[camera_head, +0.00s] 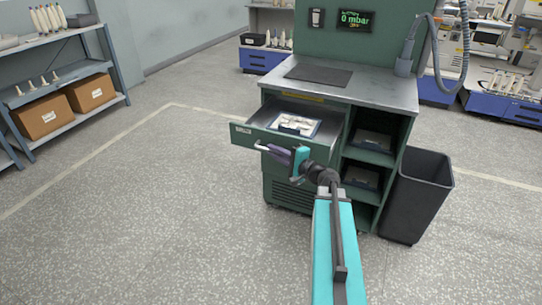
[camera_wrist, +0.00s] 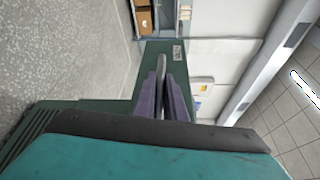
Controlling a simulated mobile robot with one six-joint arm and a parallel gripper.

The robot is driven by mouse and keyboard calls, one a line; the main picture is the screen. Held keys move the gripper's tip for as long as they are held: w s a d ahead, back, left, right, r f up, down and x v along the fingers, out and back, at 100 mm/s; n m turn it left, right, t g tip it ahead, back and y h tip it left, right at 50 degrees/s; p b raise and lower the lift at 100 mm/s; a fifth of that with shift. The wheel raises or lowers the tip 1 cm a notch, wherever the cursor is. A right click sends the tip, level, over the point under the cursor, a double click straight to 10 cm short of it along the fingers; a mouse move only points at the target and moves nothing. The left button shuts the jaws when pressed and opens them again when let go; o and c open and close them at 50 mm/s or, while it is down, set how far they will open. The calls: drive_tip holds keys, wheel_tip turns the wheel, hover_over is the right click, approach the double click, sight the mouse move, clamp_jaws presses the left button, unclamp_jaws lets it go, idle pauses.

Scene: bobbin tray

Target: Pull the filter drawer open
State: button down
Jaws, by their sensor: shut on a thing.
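The filter drawer (camera_head: 241,133) is a green drawer in the upper left of the green cabinet, and it stands pulled out. A tray with pale contents (camera_head: 294,124) lies inside it. The drawer's light bar handle (camera_head: 262,147) runs along its front. My gripper (camera_head: 284,155) is at the handle, its dark fingers shut on it. In the wrist view the two purple-grey fingers (camera_wrist: 165,98) close around the handle bar (camera_wrist: 161,68), with the green drawer front (camera_wrist: 178,68) behind. The fingers hide part of the handle.
A grey bin (camera_head: 414,200) stands right of the cabinet. Open cabinet shelves (camera_head: 372,158) hold dark trays. A shelf rack with cardboard boxes (camera_head: 90,93) stands at the left. The floor (camera_head: 150,190) left of the drawer is clear.

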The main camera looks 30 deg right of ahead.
drive_tip(key=shift+s+f, duration=0.1)
drive_tip(key=shift+s, duration=0.1)
drive_tip(key=c, duration=1.8)
unclamp_jaws()
drive_tip(key=shift+a, duration=0.15)
drive_tip(key=shift+p+v, duration=5.25)
drive_tip(key=shift+v, duration=1.65)
